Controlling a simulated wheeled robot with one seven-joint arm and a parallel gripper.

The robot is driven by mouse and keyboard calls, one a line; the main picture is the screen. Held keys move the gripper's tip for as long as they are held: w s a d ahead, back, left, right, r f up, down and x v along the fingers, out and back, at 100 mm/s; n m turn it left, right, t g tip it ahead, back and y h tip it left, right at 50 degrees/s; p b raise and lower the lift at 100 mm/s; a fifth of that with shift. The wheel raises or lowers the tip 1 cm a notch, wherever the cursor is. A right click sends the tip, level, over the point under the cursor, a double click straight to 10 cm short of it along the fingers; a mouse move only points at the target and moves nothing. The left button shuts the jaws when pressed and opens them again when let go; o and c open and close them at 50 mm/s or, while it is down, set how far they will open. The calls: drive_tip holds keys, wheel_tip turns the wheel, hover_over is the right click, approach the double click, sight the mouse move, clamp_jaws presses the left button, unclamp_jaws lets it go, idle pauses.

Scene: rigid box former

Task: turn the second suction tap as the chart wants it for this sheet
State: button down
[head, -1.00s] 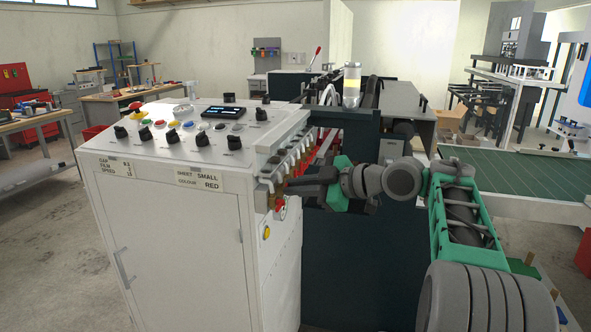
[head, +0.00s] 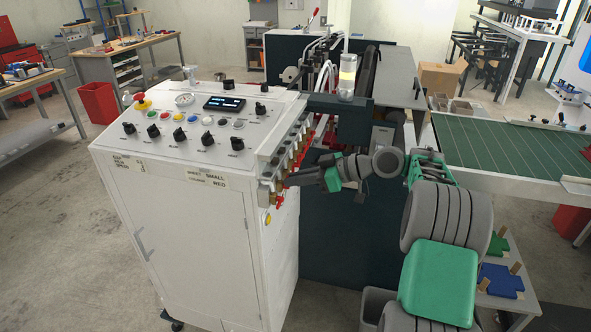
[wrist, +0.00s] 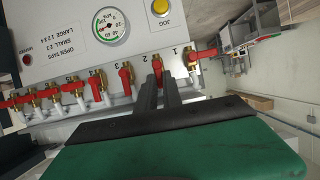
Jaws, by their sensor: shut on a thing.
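The row of suction taps (head: 282,165) runs down the right side of the white cabinet. In the wrist view they are brass with red levers, numbered from 1 at the right. The second tap (wrist: 157,64) is between my fingertips; my gripper (wrist: 158,84) is shut on its lever, which the fingers partly hide. It reaches the taps from the right in the head view (head: 291,179). Tap 1's lever (wrist: 207,53) lies crosswise; tap 3's (wrist: 125,76) points along its pipe. The tap chart (wrist: 68,88) has small and large lines; its digits are hard to read. The sheet card (head: 214,179) reads small, red.
A pressure gauge (wrist: 111,26) and a yellow jog button (wrist: 161,8) sit on the panel by the taps. The cabinet's sloping top (head: 190,118) carries knobs and a display. A green conveyor (head: 500,150) stands at the right. The floor at front left is clear.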

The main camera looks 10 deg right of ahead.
idle(0.4)
drive_tip(key=c, duration=1.5)
unclamp_jaws()
drive_tip(key=shift+f, duration=0.1)
